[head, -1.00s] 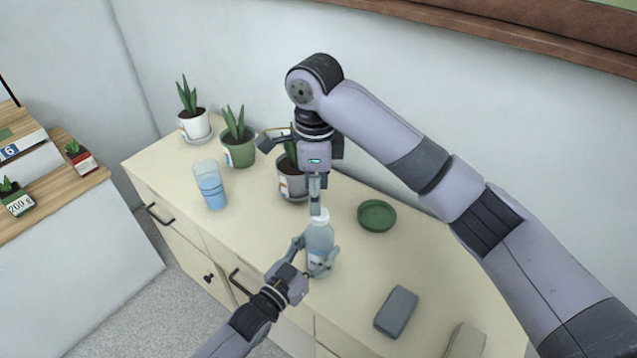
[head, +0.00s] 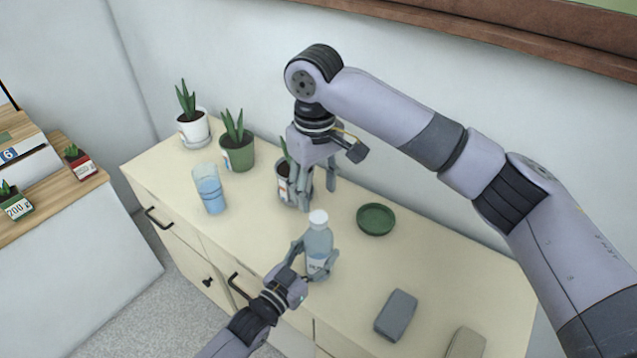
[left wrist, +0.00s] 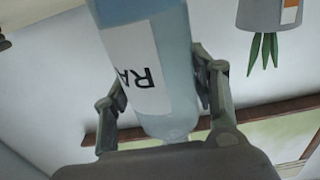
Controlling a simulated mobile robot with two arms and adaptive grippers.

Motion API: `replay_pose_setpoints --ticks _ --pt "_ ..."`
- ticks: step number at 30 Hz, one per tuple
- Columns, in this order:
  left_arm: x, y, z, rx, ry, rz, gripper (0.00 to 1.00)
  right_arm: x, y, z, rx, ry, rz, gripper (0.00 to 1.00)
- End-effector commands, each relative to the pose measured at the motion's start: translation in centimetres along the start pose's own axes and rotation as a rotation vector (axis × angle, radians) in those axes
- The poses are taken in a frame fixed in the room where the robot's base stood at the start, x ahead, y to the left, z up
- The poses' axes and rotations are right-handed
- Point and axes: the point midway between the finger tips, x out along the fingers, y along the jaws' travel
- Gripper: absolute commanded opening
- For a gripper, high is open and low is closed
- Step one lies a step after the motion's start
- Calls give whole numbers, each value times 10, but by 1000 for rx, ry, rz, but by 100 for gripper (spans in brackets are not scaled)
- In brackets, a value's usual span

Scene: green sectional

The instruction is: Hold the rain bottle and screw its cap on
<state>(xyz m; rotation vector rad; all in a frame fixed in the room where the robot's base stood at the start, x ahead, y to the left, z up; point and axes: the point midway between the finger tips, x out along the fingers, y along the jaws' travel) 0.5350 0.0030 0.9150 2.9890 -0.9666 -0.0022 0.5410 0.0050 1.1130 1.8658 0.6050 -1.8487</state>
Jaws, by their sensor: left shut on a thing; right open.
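The rain bottle (head: 318,246) is clear with bluish contents and stands upright near the cabinet's front edge. Its white cap (head: 318,217) sits on the bottle's top; whether it is tight I cannot tell. My left gripper (head: 314,264) is shut around the bottle's body from the front left. In the left wrist view the bottle (left wrist: 172,90), with a white label reading "RA", appears upside down between the two fingers. My right gripper (head: 318,190) is open and empty, above and behind the cap and apart from it, partly in front of a potted plant.
A glass of blue liquid (head: 209,189) and several potted plants, including one in a green pot (head: 237,154), stand left and behind. A green saucer (head: 376,219) lies right of the bottle. A grey block (head: 396,315) lies at front right.

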Motion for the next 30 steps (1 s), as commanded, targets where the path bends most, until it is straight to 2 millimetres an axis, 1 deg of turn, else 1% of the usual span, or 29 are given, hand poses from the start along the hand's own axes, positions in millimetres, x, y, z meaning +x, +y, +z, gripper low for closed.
replay_pose_setpoints --ticks 1,3,9,12,15,18,21,30 --pt "0 0 0 0 0 0 0 -1 1 0 -104 0 0 48" --pt "0 0 0 0 0 0 0 -2 2 1 -259 0 1 48" --pt "0 0 0 0 0 0 0 -5 2 2 -679 -3 -4 48" --pt "0 0 0 0 0 0 0 -7 3 3 -848 -3 -5 48" --pt "0 0 0 0 0 0 0 -7 3 4 -973 -4 -8 48" --pt "0 0 0 0 0 0 0 -8 4 4 -1051 -4 -9 48" --pt "0 0 0 0 0 0 0 -8 4 4 -1089 -4 -9 48" --pt "0 0 0 0 0 0 0 -8 4 4 -1096 -4 -10 48"
